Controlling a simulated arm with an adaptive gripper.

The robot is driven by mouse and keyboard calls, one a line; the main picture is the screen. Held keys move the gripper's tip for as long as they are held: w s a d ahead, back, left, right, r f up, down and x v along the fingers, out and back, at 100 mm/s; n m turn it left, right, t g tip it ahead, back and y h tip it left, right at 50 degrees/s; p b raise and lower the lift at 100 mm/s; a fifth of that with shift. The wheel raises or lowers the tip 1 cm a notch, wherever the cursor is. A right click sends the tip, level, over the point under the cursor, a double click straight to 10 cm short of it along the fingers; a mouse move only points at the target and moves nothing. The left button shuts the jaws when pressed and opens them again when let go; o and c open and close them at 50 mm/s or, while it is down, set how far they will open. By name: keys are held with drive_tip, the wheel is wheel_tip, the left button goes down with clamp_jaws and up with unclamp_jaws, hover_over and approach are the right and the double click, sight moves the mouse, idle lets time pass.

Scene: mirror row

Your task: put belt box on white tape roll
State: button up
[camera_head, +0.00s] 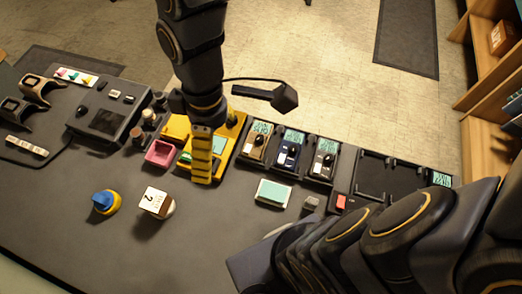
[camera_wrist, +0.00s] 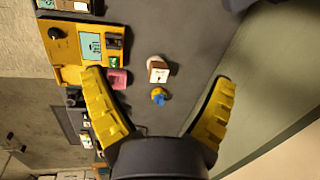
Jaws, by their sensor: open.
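A small box with a white face marked "2" and brown sides (camera_head: 155,201), which I take to be the belt box, sits tilted on a white round piece (camera_head: 170,210), apparently the white tape roll. The box covers most of that roll. In the wrist view the box (camera_wrist: 156,74) shows with a white edge (camera_wrist: 158,59) beside it, between my spread fingers. My gripper (camera_head: 201,172) is above the table, right of the box in the head view, with one yellow finger clearly visible. My gripper (camera_wrist: 158,78) is open and empty, apart from the box.
A yellow roll with a blue piece on top (camera_head: 105,202) stands left of the box. A pink open bin (camera_head: 160,154) and a yellow device (camera_head: 232,140) are behind. A row of dark units (camera_head: 288,150) and a mint block (camera_head: 273,192) are to the right. The front left table is clear.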

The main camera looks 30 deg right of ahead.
drive_tip(key=s+d+r+m+h, duration=0.1)
drive_tip(key=s+d+m, duration=0.4)
drive_tip(key=m, duration=0.5)
drive_tip(key=s+r, duration=0.1)
drive_tip(key=s, duration=0.1)
drive_tip(key=shift+s+d, duration=0.3)
drive_tip(key=shift+s, duration=0.1)
drive_tip(key=shift+r, duration=0.1)
